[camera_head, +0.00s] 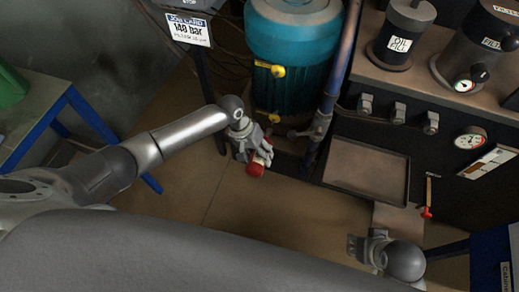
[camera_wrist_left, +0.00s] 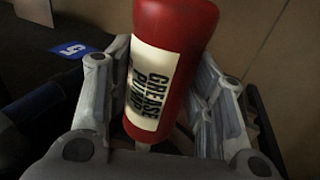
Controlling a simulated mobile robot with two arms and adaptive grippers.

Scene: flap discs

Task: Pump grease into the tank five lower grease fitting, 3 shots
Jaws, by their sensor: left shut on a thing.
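My left gripper (camera_head: 258,152) is shut on the red grease pump (camera_head: 256,168), below the teal cylindrical unit. In the left wrist view the grease pump (camera_wrist_left: 176,35), with its white "GREASE PUMP" label, sits between the two fingers of the gripper (camera_wrist_left: 165,100). The teal unit (camera_head: 290,80) has an upper yellow fitting (camera_head: 277,71) and a lower yellow fitting (camera_head: 273,117) on its side. The pump is apart from both, below the lower one. My right gripper (camera_head: 357,246) is low at right; its finger opening is unclear. A blue plate (camera_wrist_left: 72,50), apparently marked 5, shows in the wrist view.
A "148 bar" sign (camera_head: 188,30) on a dark post stands left of the teal unit. A blue pipe (camera_head: 335,85) and several valves stand at its right. An empty tray (camera_head: 368,168) and a red-tipped tool (camera_head: 427,198) are farther right. A blue-framed table (camera_head: 35,115) is at left.

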